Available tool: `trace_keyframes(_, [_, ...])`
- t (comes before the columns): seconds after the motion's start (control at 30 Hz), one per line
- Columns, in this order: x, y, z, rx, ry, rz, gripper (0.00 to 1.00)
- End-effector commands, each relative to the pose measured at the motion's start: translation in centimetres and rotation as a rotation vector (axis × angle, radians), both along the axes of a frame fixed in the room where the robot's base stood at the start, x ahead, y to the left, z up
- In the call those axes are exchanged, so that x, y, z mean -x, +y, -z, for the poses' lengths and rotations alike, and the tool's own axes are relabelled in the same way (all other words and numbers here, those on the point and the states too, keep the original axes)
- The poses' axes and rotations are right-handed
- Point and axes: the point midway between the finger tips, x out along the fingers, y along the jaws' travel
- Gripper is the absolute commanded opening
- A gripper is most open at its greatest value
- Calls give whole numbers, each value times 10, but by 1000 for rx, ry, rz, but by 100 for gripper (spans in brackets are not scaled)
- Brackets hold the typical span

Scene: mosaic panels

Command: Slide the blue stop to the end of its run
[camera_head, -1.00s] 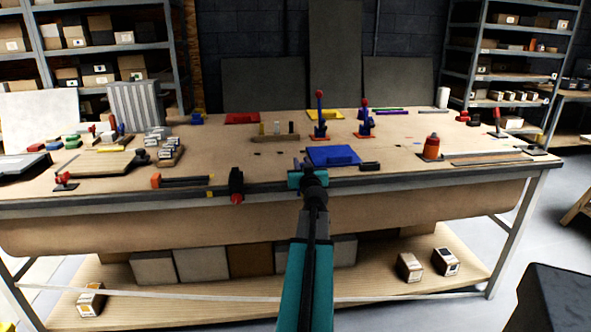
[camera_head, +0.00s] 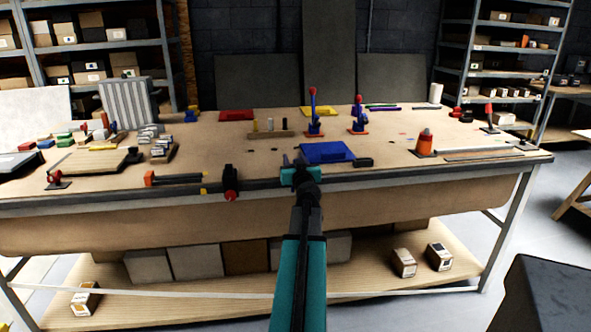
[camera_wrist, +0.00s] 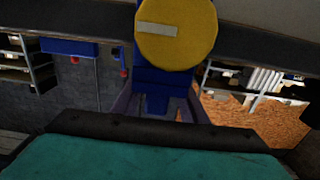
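My gripper (camera_head: 294,160) is teal and dark. It reaches over the front edge of the workbench, pointing away from the head camera, just left of a blue plate (camera_head: 328,152) with a raised block. Its two dark fingers stand apart. The wrist view appears upside down. There a blue piece (camera_wrist: 152,78) with a round yellow face (camera_wrist: 176,33) lies straight ahead, between or just beyond the fingers. I cannot tell whether they touch it. This blue piece may be the stop. In the head view my gripper hides that spot, and its run cannot be made out.
Left along the bench edge are a black-and-red clamp (camera_head: 230,182) and an orange-ended bar (camera_head: 172,179). Two red-knobbed levers (camera_head: 313,112) (camera_head: 358,116) stand behind the blue plate. An orange-red bottle-like piece (camera_head: 424,143) stands right. A small black block (camera_head: 364,162) lies near the edge.

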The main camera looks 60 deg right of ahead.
Motion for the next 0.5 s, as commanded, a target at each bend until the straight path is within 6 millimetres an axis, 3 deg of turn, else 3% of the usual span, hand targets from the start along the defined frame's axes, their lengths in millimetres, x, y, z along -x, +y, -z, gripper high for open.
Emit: trace_keyframes(0.5, [23,31,1,1,-1,1,39])
